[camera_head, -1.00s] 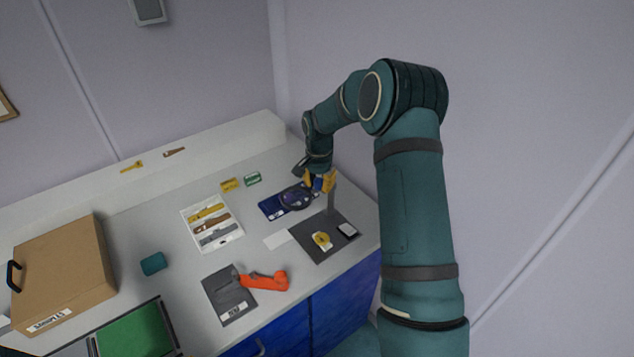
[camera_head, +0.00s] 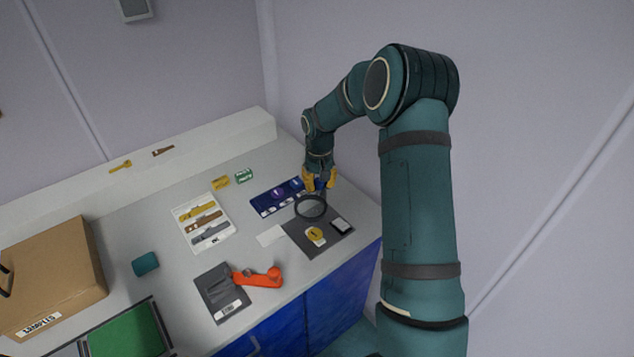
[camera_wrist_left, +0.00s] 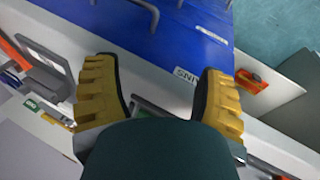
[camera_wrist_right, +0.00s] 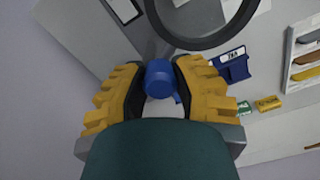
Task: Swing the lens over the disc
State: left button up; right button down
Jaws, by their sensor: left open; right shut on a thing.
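The lens is a round dark-rimmed magnifier (camera_head: 311,207); its ring also shows in the right wrist view (camera_wrist_right: 200,42). It hangs over the back left part of a dark grey base plate (camera_head: 338,240). The yellow disc (camera_head: 315,234) lies on that plate, just in front of the ring and outside it in the head view. My right gripper (camera_head: 319,184) is shut on a blue knob (camera_wrist_right: 160,78) beside the ring. My left gripper (camera_wrist_left: 158,82) is open and empty, with a blue cabinet front before it; it is outside the head view.
A small black-framed card (camera_head: 341,227) lies right of the disc.

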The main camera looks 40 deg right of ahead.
jog(key=shift+s+d+n, duration=0.1)
jog(key=shift+n, duration=0.2)
jog(key=c, duration=0.7)
grip_release()
jog(key=shift+r, duration=0.1)
notch_tip(320, 180, up, 12)
jog(key=shift+f, duration=0.1)
dwell(0.5)
